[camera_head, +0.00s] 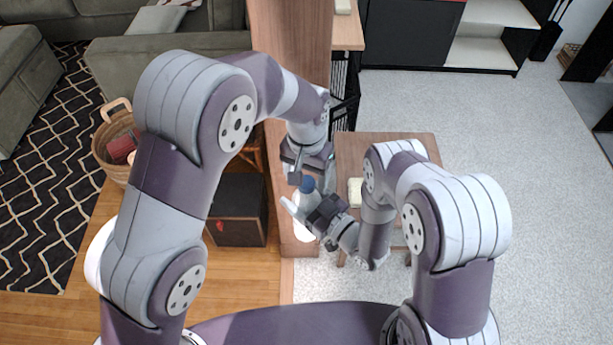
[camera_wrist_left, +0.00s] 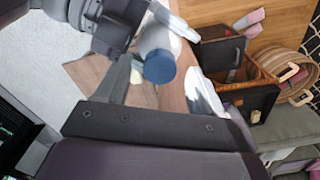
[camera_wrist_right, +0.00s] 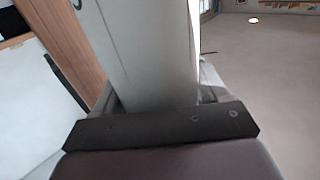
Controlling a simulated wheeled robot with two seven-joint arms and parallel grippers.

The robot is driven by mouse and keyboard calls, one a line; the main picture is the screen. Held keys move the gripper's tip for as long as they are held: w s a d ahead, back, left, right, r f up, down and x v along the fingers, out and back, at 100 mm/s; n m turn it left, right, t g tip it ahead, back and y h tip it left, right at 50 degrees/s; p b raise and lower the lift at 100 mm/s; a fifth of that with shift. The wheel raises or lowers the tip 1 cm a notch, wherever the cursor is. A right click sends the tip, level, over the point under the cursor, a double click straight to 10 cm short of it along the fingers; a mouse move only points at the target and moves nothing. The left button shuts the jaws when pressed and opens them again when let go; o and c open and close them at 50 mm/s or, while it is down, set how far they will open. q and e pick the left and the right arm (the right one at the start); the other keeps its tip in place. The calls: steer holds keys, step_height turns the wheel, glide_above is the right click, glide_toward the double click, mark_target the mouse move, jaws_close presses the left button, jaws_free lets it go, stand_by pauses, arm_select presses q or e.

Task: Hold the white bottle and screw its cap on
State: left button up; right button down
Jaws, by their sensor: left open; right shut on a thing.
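The white bottle (camera_head: 302,229) is held by my right gripper (camera_head: 306,207), which is shut around its body. Its pale side fills the middle of the right wrist view (camera_wrist_right: 155,55). The blue cap (camera_head: 308,184) sits at the top end of the bottle; it also shows in the left wrist view (camera_wrist_left: 160,67). How tightly it is seated cannot be told. My left gripper (camera_head: 307,172) is open just above the cap. In the left wrist view its two fingers stand apart, with the cap seen between them; contact is not clear. My arms hide part of the bottle.
A small wooden table (camera_head: 398,146) with a pale block (camera_head: 355,191) stands to the right. A long wooden surface (camera_head: 290,35) runs behind the bottle. A dark box (camera_head: 238,212) and a wicker basket (camera_head: 112,140) stand on the floor to the left.

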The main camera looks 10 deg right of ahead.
arm_select(q)
step_height(320, 180, up, 6)
steer(key=shift+r, duration=0.2)
stand_by(0.4)
steer(key=a+r+n, duration=0.3)
steer(key=a, duration=0.9)
steer(key=s+a+f+n+t, duration=0.1)
steer(key=s+a+f, duration=0.4)
steer(key=s+a, duration=0.6)
steer(key=shift+s+a+n, duration=0.25)
steer(key=shift+s+n, duration=0.35)
steer(key=shift+n, duration=0.3)
